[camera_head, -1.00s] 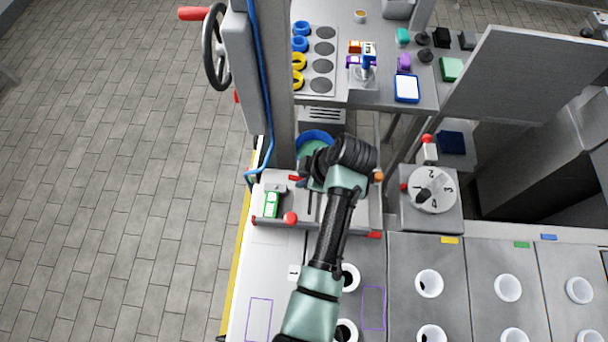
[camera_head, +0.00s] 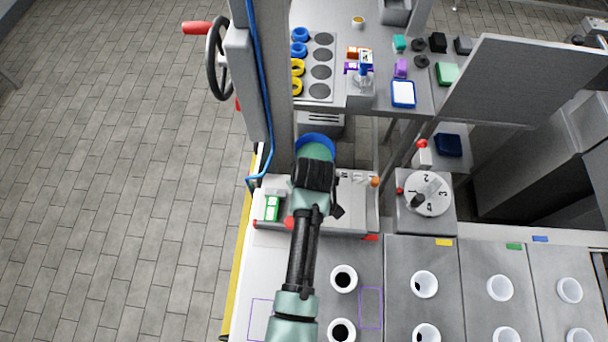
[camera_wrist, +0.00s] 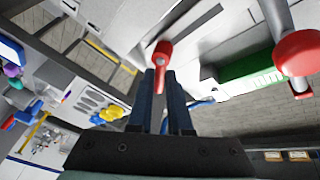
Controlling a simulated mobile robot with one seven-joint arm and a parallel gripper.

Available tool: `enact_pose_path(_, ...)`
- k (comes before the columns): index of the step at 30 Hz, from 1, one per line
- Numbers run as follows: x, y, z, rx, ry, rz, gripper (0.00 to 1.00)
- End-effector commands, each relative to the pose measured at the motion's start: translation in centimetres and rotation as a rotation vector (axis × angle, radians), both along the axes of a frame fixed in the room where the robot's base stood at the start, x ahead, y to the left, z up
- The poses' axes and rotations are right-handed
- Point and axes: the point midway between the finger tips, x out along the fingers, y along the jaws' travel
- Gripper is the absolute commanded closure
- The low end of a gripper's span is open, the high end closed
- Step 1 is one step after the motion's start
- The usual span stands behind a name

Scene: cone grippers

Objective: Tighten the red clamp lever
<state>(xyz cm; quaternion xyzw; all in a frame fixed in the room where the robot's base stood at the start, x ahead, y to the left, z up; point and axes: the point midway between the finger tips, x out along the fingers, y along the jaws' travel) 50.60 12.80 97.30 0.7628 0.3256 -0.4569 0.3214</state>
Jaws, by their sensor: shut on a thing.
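The red clamp lever (camera_wrist: 162,52) shows in the wrist view, with its rounded head on a pale fixture and its stem running down between my fingers. My gripper (camera_wrist: 161,80) is shut on this lever, one dark finger on each side. In the head view my wrist and forearm cover the fixture's middle, so the lever and fingertips are hidden there.
A red ball knob (camera_wrist: 298,52) on a metal rod is close on the right in the wrist view, next to a green block (camera_wrist: 250,70). A numbered dial (camera_head: 428,194) stands right of the fixture. A grey column (camera_head: 264,90) rises behind left.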

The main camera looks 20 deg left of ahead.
Motion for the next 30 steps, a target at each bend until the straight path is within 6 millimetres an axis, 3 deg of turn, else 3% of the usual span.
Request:
enact_pose_path(18,0.82,-0.49,0.01,-0.001,0.0,-0.528,1.0)
enact_pose_path(30,0.96,-0.74,0.0,-0.001,0.001,-0.68,1.0)
